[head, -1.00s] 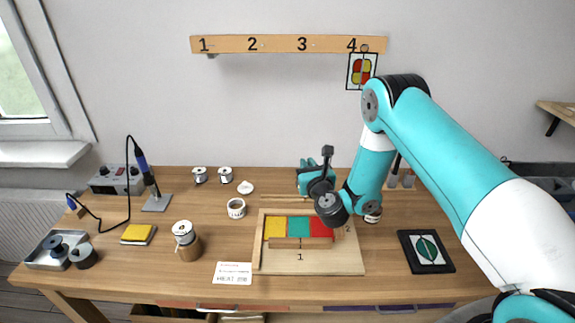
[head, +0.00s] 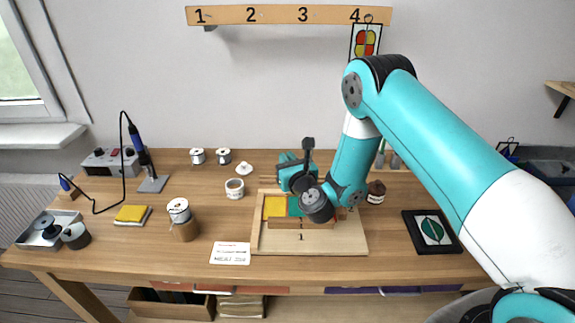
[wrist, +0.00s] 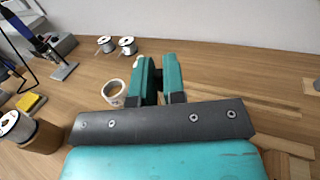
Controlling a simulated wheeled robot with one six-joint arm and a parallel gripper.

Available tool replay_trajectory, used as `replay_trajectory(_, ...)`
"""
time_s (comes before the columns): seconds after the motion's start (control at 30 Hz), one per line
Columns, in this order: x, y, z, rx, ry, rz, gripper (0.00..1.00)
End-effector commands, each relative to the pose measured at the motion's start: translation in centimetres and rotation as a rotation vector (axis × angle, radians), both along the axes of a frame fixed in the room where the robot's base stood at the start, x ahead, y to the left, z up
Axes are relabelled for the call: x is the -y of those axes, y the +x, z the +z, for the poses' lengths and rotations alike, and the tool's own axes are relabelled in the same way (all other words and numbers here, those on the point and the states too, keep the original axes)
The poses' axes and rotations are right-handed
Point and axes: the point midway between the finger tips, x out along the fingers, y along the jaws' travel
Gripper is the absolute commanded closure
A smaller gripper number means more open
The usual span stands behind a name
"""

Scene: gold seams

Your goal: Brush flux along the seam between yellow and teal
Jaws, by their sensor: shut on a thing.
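On the pale board (head: 343,239), the yellow tile (head: 274,207) sits left of the teal tile (head: 295,206); their seam shows as a short upright line in the head view. The red tile is mostly hidden behind my arm. My gripper (head: 288,165) hangs over the back of the board, behind the tiles. In the wrist view my gripper (wrist: 158,75) is shut on a small dark thing (wrist: 158,79), perhaps the brush handle. Its far end is hidden, and I cannot tell whether it touches anything. A dark brown jar (head: 376,193) stands right of my arm.
A tin and brown pot (head: 186,230) and a card (head: 230,253) lie left of the board. A black-framed picture (head: 433,231) lies right; bare wood lies between.

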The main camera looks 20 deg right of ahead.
Motion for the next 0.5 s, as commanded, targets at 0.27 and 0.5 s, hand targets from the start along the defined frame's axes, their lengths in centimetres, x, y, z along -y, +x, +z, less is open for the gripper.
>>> replay_trajectory(0.27, -0.4, -1.3, -0.5, 0.001, 0.000, 0.001, 1.00)
replay_trajectory(0.5, -0.9, -2.7, -0.5, 0.001, 0.000, 0.001, 1.00)
